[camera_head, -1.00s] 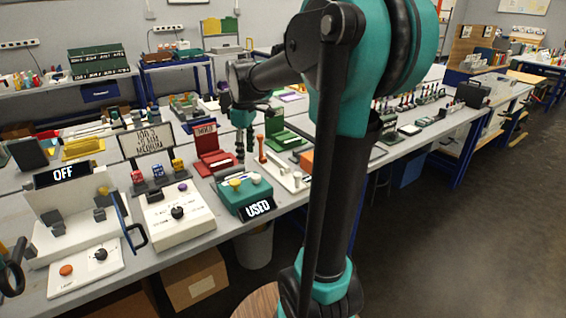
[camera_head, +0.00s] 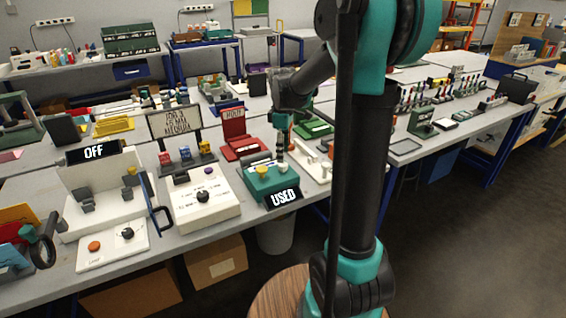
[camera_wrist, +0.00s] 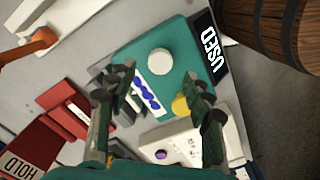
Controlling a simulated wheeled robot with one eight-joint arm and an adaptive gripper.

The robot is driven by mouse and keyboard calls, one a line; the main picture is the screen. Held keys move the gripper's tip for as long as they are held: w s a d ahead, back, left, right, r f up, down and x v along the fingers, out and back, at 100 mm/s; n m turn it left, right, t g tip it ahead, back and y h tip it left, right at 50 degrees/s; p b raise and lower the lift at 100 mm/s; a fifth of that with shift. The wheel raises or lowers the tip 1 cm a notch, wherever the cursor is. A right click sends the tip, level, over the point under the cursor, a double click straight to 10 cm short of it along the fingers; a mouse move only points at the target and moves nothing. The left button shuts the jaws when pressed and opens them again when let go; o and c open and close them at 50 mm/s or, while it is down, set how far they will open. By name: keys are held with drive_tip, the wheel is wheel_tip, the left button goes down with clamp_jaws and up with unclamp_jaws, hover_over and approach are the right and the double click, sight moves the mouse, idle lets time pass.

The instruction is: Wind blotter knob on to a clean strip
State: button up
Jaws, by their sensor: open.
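The blotter is a teal box (camera_head: 258,186) on the bench with a black sign (camera_head: 283,197) reading USED. It also shows in the wrist view (camera_wrist: 184,48). On its top are a white round knob (camera_wrist: 160,61), a yellow knob (camera_wrist: 181,105) and a white strip with several blue blots (camera_wrist: 148,97). My gripper (camera_wrist: 163,77) is open and empty above the blotter, with its fingers spread on either side of the white knob and strip in the wrist view. In the head view my gripper (camera_head: 282,145) is above the white knob; contact cannot be told.
A white box with a black dial (camera_head: 203,197) stands left of the blotter. A red HOLD stand (camera_head: 240,148) is behind it. An orange-handled item (camera_wrist: 38,41) lies nearby. A wooden barrel (camera_wrist: 285,28) is beside the bench.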

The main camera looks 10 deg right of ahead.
sight(283, 167)
drive_tip(key=shift+f, duration=2.4)
drive_tip(key=c, duration=1.2)
drive_tip(key=shift+o, duration=0.2)
